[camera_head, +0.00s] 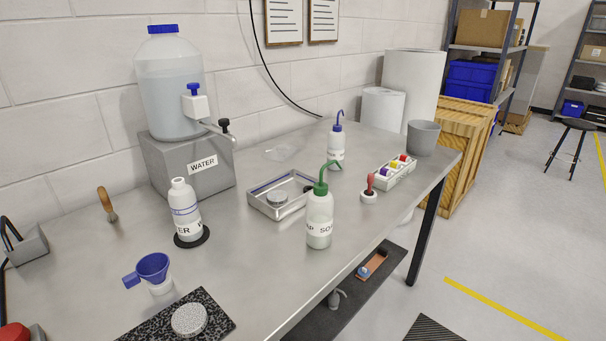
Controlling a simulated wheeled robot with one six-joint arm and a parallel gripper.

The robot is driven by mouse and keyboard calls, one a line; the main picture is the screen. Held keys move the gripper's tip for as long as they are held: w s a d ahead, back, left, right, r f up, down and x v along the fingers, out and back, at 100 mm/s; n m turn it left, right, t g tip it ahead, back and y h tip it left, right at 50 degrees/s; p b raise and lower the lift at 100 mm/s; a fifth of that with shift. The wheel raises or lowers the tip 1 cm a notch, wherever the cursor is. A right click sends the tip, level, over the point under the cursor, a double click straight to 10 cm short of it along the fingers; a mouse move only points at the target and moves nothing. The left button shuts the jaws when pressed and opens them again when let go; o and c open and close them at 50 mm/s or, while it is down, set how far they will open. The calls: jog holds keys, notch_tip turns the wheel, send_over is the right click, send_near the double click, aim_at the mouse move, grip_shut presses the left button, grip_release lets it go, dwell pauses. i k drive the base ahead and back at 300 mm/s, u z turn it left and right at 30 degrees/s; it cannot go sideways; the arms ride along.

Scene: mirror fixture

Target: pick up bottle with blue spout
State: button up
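The bottle with the blue spout (336,148) stands upright toward the back of the metal table. It is a white squeeze bottle with a label and a thin bent blue nozzle on top. A similar bottle with a green spout (319,220) stands nearer, at the table's front edge. A white bottle with no spout (185,210) stands on a black round pad at the left. My gripper is not in view.
A metal tray (278,209) lies left of the green-spout bottle. A red-handled stamp (369,190), a white rack (394,176) and a grey cup (422,138) stand at right. A water jug (170,95) sits on a grey block (188,170). Bare tabletop lies around the blue-spout bottle.

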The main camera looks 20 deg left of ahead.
aim_at(336, 138)
jog(key=u, duration=0.55)
jog(key=k, duration=0.65)
jog(key=z, duration=0.1)
jog(key=i, duration=0.6)
jog(key=z, duration=0.95)
jog(key=i, duration=1.45)
jog(key=u, duration=1.05)
jog(key=i, duration=0.6)
jog(key=u, duration=0.6)
